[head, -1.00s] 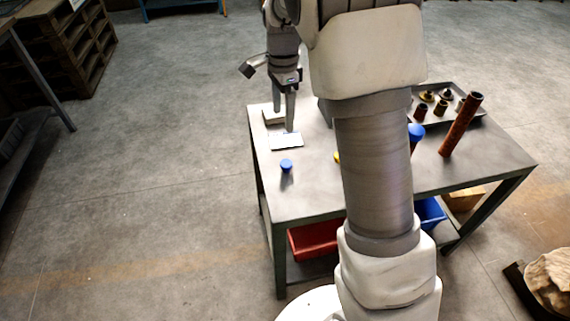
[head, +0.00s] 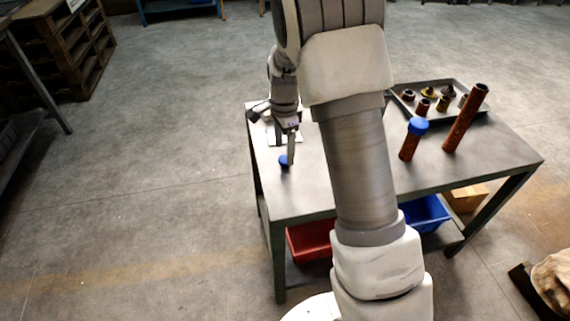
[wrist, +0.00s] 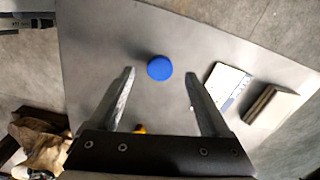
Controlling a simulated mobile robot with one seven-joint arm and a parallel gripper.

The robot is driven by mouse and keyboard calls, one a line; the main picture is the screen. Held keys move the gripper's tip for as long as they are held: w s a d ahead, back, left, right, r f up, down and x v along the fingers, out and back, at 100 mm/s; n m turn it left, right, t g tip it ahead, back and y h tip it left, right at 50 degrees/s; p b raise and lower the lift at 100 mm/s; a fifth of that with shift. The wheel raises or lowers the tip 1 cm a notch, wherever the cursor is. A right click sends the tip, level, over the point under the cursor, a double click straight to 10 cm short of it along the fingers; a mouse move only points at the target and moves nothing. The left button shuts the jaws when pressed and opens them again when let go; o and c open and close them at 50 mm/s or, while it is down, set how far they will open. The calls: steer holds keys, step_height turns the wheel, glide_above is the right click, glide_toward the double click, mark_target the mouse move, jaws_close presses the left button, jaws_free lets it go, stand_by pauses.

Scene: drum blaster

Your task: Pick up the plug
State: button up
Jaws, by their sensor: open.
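The blue round plug (head: 284,161) stands on the left part of the metal table. In the wrist view the plug (wrist: 159,67) shows as a blue disc between and slightly beyond my two fingertips. My gripper (wrist: 160,75) is open and empty, pointing down over the plug. In the head view my gripper (head: 287,152) partly covers the plug; I cannot tell the height left between them.
A white card (wrist: 228,85) and a small block (wrist: 270,105) lie beside the plug. On the table (head: 310,195), a rusty pipe with a blue cap (head: 413,139), a taller pipe (head: 465,118) and a tray of fittings (head: 478,112) stand to the right.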

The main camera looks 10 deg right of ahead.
mark_target(285, 158)
step_height(285, 158, down, 3)
steer(key=shift+d+f+b, duration=0.15)
steer(key=shift+f+b, duration=0.05)
steer(key=shift+b, duration=0.2)
steer(key=shift+r, duration=0.1)
jaws_close()
